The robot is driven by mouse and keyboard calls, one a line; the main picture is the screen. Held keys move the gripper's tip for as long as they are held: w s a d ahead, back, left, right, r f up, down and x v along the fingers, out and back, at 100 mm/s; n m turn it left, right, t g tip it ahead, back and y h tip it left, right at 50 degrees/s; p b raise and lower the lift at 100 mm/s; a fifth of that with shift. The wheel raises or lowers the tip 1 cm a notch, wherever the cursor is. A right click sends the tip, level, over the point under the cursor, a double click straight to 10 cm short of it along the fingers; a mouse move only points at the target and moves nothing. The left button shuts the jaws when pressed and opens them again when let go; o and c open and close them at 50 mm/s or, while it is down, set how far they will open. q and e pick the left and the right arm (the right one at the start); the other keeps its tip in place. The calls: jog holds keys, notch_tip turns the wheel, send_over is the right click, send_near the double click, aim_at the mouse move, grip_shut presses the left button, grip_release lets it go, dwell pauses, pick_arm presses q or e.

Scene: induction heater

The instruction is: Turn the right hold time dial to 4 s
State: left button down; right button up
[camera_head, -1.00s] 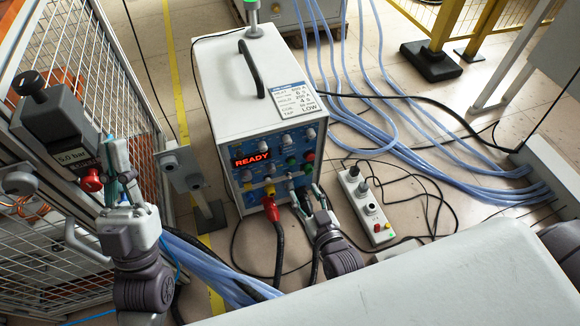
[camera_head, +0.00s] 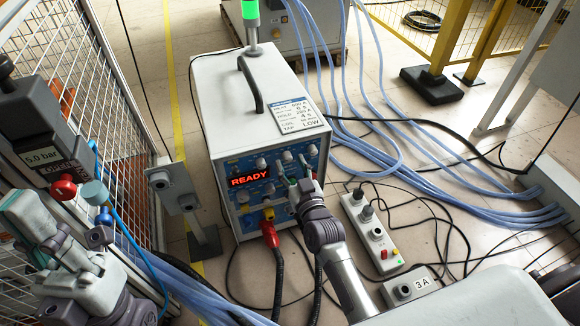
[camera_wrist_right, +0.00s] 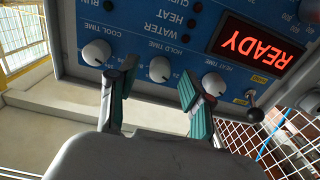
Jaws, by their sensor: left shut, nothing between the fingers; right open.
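The hold time dial (camera_wrist_right: 160,68) is a white round knob on the blue panel, labelled HOLD TIME; the right wrist view shows it upside down. It sits between the cool time dial (camera_wrist_right: 95,52) and the heat time dial (camera_wrist_right: 214,83). My right gripper (camera_wrist_right: 156,82) is open, its fingertips apart on either side of the hold time dial. I cannot tell whether they touch it, and its setting is too small to read. In the head view my right gripper (camera_head: 291,182) covers that part of the panel. My left gripper (camera_head: 30,208) is shut and empty at far left.
The heater (camera_head: 228,110) shows READY on its red display (camera_head: 250,177). A settings card (camera_head: 302,116) lies on its top. A pressure regulator (camera_head: 45,155) is beside my left gripper. A power strip (camera_head: 372,232), cables and blue hoses (camera_head: 470,195) cover the floor at right.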

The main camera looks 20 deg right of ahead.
jog(key=shift+w, duration=0.65)
grip_shut()
